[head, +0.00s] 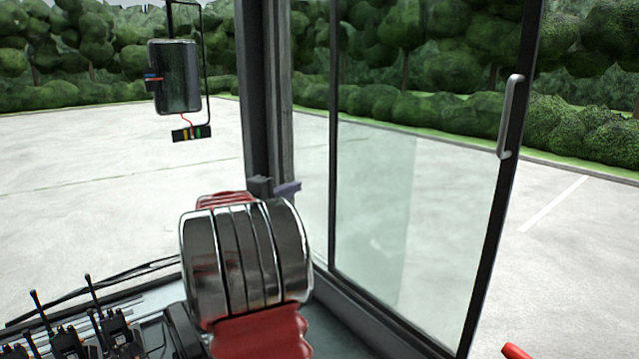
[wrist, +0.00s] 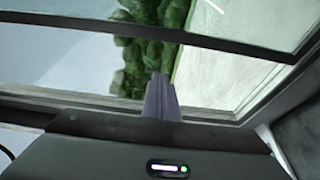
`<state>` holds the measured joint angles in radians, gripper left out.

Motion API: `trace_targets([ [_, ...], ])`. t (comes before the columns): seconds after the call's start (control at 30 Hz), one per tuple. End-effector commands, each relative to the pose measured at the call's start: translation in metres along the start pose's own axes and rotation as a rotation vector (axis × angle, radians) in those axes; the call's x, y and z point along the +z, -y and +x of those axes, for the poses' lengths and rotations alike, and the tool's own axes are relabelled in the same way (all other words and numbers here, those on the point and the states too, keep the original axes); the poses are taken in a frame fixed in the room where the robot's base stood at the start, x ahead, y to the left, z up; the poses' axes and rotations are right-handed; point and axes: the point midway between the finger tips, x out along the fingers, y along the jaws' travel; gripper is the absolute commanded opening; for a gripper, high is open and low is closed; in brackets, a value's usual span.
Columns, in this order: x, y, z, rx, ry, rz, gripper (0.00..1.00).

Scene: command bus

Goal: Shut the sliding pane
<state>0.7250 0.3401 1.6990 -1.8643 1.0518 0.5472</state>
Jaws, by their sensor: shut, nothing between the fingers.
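The sliding pane (head: 450,210) is a clear glass panel in a black frame, right of centre in the head view. A pale vertical handle (head: 511,117) is on its right edge bar. Right of that bar there is a gap onto the car park. My gripper (head: 288,187) shows as a small purple-grey tip beside the dark window post, left of the pane and apart from the handle. In the wrist view my gripper (wrist: 160,85) is shut and empty, pointing at the window. The handle is not visible in the wrist view.
A dark post (head: 264,90) stands left of the pane. Several handheld radios (head: 70,335) stand at lower left. A red bar (head: 516,351) shows at lower right. My silver and red arm covers the lower middle.

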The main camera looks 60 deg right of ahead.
Motion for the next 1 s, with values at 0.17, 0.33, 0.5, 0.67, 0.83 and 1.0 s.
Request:
trace_targets([
  [0.17,0.0,0.0,0.0,0.001,0.0,-0.001,0.0],
  [0.33,0.0,0.0,0.001,0.001,0.0,0.0,0.0],
  [0.5,0.0,0.001,0.01,0.0,0.001,-0.001,0.0],
  [0.67,0.001,0.001,0.03,0.0,0.003,-0.001,0.0],
  [0.83,0.001,0.001,0.056,0.0,0.002,-0.001,0.0],
  [1.0,0.001,0.001,0.076,0.0,0.002,-0.001,0.0],
])
